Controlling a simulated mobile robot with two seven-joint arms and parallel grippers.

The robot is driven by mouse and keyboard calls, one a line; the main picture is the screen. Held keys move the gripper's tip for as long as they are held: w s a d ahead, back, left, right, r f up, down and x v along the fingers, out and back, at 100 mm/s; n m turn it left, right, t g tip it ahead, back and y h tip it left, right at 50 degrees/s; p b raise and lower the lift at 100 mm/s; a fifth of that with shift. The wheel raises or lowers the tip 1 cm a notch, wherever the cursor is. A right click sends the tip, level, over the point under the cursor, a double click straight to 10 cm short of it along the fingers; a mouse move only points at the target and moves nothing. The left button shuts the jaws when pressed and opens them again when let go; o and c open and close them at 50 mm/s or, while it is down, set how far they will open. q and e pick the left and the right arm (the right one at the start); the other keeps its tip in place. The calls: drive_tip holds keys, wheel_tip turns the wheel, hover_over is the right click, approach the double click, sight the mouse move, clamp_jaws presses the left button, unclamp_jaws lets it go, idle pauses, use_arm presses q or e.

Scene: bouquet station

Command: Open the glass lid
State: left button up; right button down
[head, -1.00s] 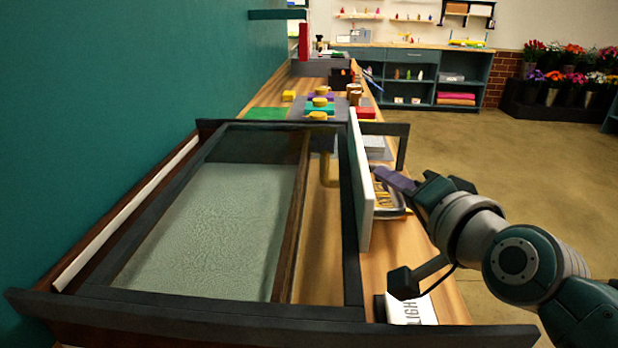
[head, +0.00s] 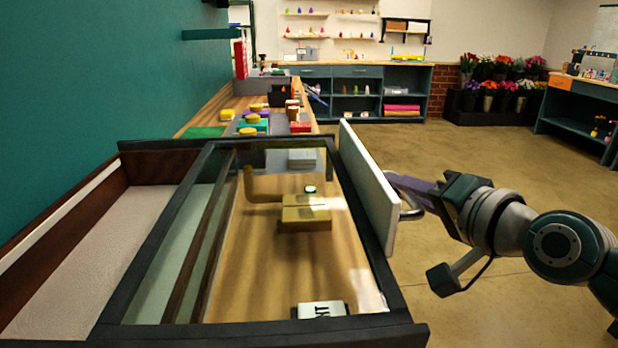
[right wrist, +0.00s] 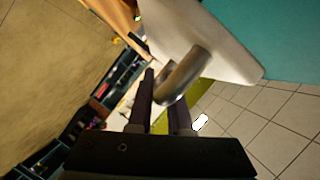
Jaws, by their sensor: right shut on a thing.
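The glass lid (head: 278,262) is a clear pane in a dark frame, showing large in the head view. It lies shifted to the right of the dark wooden case (head: 60,221), leaving a strip of the case's pale floor (head: 98,245) uncovered at left. A white panel (head: 366,185) stands along the lid's right edge and carries a curved metal handle (head: 411,212). My right gripper (head: 397,185) is shut on this handle. In the right wrist view its purple fingers (right wrist: 163,100) are at the grey handle (right wrist: 183,74) below the white panel (right wrist: 205,38). My left gripper is out of view.
Through the glass show a brass-coloured block (head: 305,214) and a white label card (head: 320,309) on the wooden counter. Small coloured items (head: 252,122) stand farther back. A teal wall (head: 75,70) bounds the left. Open floor (head: 470,150) lies to the right.

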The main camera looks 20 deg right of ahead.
drive_tip(key=c, duration=0.8)
unclamp_jaws()
drive_tip(key=shift+c, duration=0.2)
drive_tip(key=p+v, duration=0.1)
drive_tip(key=v, duration=0.9)
